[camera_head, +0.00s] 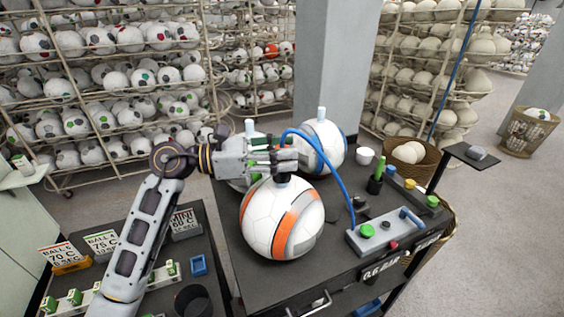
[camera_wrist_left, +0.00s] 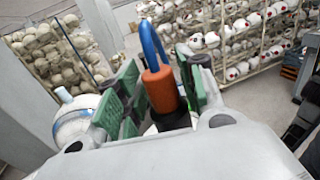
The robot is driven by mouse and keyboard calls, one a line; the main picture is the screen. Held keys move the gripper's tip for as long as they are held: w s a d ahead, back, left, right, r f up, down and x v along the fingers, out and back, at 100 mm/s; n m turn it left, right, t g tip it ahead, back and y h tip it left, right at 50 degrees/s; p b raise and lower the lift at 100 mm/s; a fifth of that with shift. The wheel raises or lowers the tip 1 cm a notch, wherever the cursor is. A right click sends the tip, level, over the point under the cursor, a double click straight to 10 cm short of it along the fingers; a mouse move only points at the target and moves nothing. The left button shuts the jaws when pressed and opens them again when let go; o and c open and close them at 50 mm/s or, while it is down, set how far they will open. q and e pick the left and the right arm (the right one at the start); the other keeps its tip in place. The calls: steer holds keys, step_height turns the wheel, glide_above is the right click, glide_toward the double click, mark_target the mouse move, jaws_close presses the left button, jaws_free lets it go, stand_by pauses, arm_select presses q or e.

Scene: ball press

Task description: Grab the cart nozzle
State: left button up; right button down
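The cart nozzle (camera_wrist_left: 159,90) is orange with a blue hose (camera_head: 335,176) at its top. It sits between the green-padded fingers of my left gripper (camera_wrist_left: 158,82). The fingers look spread around it, with a gap on the left side; firm contact does not show. In the head view my left gripper (camera_head: 285,158) is level, just above the white and orange ball (camera_head: 283,225), and hides most of the nozzle. The hose arches from there down to the grey control box (camera_head: 384,232) on the cart. My right gripper is out of view.
Two more white balls stand behind, one with blue stripes (camera_head: 322,148) and one partly hidden (camera_head: 241,180). A pen cup (camera_head: 375,186), a white cup (camera_head: 365,155) and a basket (camera_head: 411,160) are at the right. A dark table (camera_head: 206,246) with label cards stands at the left.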

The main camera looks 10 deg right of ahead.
arm_select(q)
jaws_close()
steer(key=shift+r, duration=0.15)
steer(key=shift+r+b, duration=0.3)
steer(key=shift+r, duration=0.8)
step_height(320, 180, up, 6)
steer(key=shift+f+b, duration=0.25)
steer(key=shift+b, duration=0.25)
steer(key=shift+r, duration=1.05)
